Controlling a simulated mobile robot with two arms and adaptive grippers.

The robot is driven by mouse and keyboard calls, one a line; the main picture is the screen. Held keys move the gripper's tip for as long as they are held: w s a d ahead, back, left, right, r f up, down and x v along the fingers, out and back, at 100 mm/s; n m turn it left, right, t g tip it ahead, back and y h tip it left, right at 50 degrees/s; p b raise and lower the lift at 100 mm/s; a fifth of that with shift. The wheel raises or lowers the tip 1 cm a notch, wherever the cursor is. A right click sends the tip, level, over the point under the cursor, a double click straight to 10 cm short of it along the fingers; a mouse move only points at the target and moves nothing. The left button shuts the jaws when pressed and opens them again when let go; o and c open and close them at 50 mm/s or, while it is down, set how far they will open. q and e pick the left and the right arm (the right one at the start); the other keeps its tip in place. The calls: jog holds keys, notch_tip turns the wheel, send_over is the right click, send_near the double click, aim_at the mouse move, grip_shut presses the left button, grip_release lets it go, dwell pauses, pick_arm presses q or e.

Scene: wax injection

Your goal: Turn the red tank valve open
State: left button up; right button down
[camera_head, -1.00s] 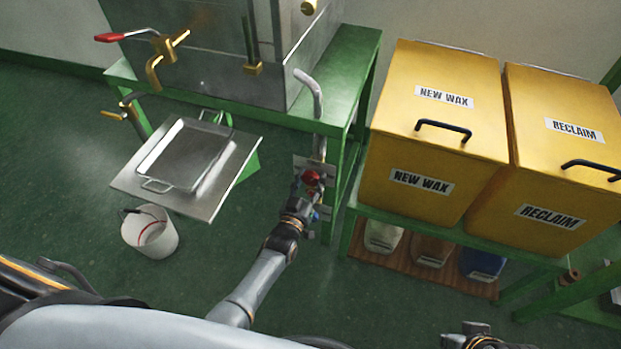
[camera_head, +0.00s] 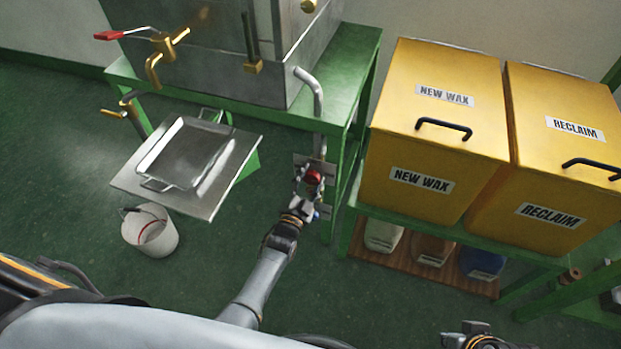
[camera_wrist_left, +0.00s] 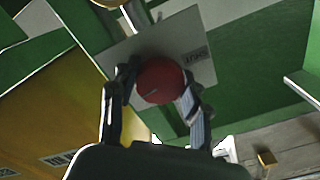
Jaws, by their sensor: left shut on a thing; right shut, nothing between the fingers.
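The red tank valve (camera_head: 314,177) is a round red knob on the pipe at the green stand's front leg. My left gripper (camera_head: 308,186) is at the knob from below, its fingers shut on it. In the left wrist view the red knob (camera_wrist_left: 160,80) sits between the two fingers of the left gripper (camera_wrist_left: 156,92), one on each side, with a labelled grey plate behind it. My right gripper (camera_head: 474,336) shows at the bottom edge, away from the valve. Its fingertips are hard to make out.
A grey metal tank (camera_head: 215,60) stands on the green stand (camera_head: 345,80). A red-handled brass tap (camera_head: 165,45) is on its left. A metal tray (camera_head: 185,153) and a white bucket (camera_head: 150,232) are at left. Yellow NEW WAX (camera_head: 440,130) and RECLAIM (camera_head: 555,150) bins stand at right.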

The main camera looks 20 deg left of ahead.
pick_arm(q)
jog(key=shift+m, duration=0.9)
jog(key=o, duration=1.2)
jog(key=s, duration=1.2)
jog(key=shift+a, duration=0.15)
